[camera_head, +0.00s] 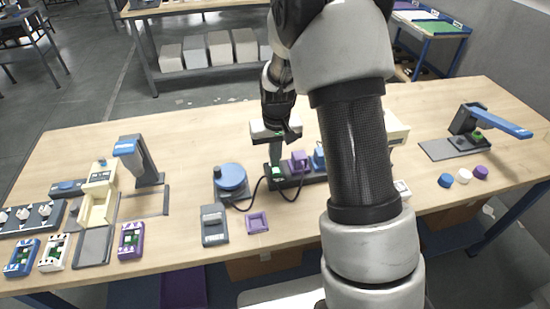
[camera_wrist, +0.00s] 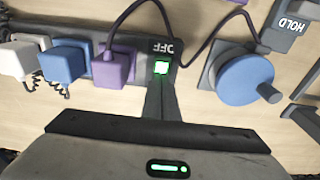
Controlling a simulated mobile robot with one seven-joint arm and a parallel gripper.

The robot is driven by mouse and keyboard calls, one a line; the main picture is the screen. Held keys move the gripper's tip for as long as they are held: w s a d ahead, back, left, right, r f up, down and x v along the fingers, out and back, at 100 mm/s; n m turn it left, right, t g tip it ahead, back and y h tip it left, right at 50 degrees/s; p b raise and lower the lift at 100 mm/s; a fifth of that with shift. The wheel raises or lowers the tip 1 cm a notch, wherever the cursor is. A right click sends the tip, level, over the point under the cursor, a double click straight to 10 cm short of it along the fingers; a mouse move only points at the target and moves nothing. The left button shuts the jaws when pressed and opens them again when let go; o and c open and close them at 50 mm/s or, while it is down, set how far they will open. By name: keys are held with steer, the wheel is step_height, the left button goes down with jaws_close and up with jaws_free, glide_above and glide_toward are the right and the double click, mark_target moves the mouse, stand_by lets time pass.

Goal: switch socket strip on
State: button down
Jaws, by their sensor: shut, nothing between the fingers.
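The dark grey socket strip (camera_head: 316,178) lies on the table, partly hidden by my arm in the head view. In the wrist view the strip (camera_wrist: 142,68) carries a white plug (camera_wrist: 16,60), a blue plug (camera_wrist: 63,62) and a purple plug (camera_wrist: 113,66). A small switch (camera_wrist: 161,67) at its end glows green, beside the word OFF, seen upside down. My gripper (camera_head: 276,160) is shut and empty, pointing down at the switch end. In the wrist view its fingertips (camera_wrist: 161,82) are right beside the switch; I cannot tell whether they touch it.
A blue round knob device (camera_head: 231,178) stands left of the strip, with dark cables between. A grey box (camera_head: 214,225) and a purple frame (camera_head: 257,222) lie in front. Blue, white and purple caps (camera_head: 463,176) lie at right near a blue-lever device (camera_head: 500,122).

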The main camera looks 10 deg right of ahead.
mark_target(276, 173)
steer(key=shift+s+f, duration=0.1)
steer(key=shift+s, duration=0.9)
steer(key=shift+w+r, duration=0.1)
steer(key=shift+r, duration=0.2)
step_height(276, 173, up, 13)
steer(key=s+p, duration=0.2)
steer(key=shift+r+p, duration=0.2)
steer(key=shift+p, duration=0.15)
steer(key=shift+f, duration=0.1)
steer(key=b, duration=0.2)
steer(key=w+b, duration=0.1)
steer(key=b, duration=0.2)
steer(key=shift+w+r+t+b, duration=0.15)
steer(key=shift+r+t+b, duration=0.15)
